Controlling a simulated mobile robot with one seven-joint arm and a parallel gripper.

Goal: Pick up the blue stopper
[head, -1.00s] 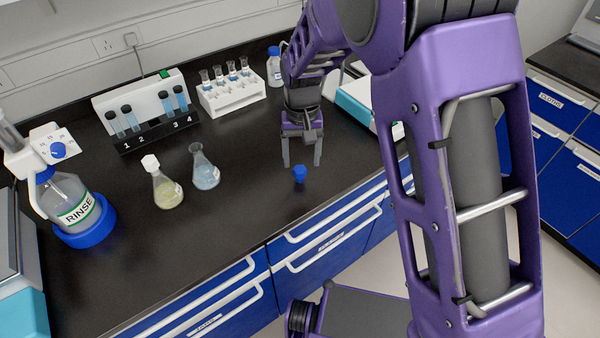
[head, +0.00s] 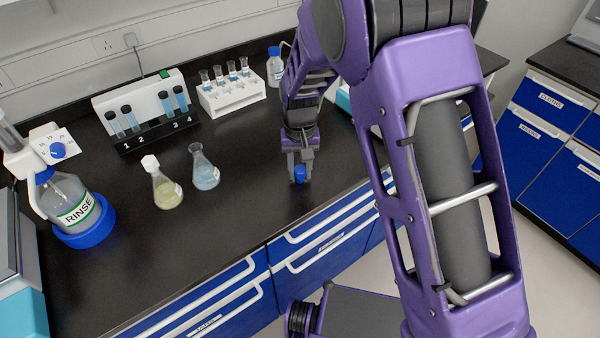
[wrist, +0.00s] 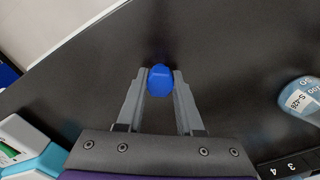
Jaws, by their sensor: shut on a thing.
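The blue stopper (head: 300,174) is near the front edge of the black bench, right of the two flasks. My gripper (head: 298,176) is down at the bench with its fingers around the stopper. In the wrist view the stopper (wrist: 160,78) sits between the two grey fingertips, which touch it on both sides. My gripper (wrist: 160,82) is shut on it. The stopper's underside is hidden, so I cannot tell whether it touches the bench.
A flask of blue liquid (head: 205,170) and a white-capped flask of yellowish liquid (head: 164,187) stand to the left. A white rack (head: 232,95) of small vessels is behind. A rinse bottle (head: 72,205) stands far left. The bench (head: 240,215) in front is clear.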

